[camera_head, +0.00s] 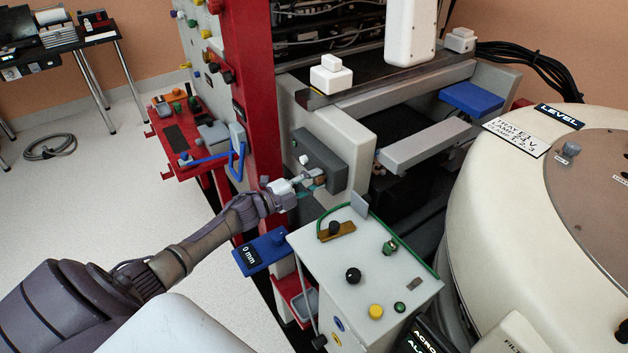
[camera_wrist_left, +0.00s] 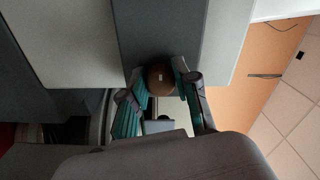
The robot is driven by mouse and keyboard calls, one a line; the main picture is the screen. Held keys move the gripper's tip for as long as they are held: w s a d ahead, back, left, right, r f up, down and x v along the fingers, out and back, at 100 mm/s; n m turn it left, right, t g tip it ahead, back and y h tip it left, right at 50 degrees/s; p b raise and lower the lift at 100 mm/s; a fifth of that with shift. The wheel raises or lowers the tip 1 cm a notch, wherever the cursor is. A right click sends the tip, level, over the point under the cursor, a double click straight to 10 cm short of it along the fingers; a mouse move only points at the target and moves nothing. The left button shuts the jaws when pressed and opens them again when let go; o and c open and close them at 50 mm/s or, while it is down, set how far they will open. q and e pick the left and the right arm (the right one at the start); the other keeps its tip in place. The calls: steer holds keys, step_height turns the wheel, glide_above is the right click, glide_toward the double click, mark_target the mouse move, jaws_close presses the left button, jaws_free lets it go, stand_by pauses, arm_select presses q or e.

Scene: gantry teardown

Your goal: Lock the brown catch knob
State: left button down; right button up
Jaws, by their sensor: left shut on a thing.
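The brown catch knob (camera_wrist_left: 160,79) is round and sits on a dark grey block in the left wrist view. The dark grey block (camera_head: 322,153) also shows in the head view, on the front of a light grey housing. My left gripper (camera_head: 312,181) reaches the face of this block. In the left wrist view its teal-padded fingers (camera_wrist_left: 162,92) stand on either side of the knob, shut on it. In the head view the fingers largely hide the knob. How far the knob is turned cannot be told. My right gripper is not in view.
A white control box (camera_head: 370,262) with several knobs stands just below the gripper. A blue "0 mm" block (camera_head: 262,250) is beside it. A red post (camera_head: 250,80) and a red tray (camera_head: 180,135) with a blue handle lie to the left. A large cream drum (camera_head: 490,200) fills the right.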

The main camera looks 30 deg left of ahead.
arm_select(q)
steer(key=c, duration=0.9)
jaws_free()
steer(key=shift+o, duration=0.2)
steer(key=shift+s, duration=0.15)
steer(key=v, duration=1.2)
steer(key=shift+f, duration=0.1)
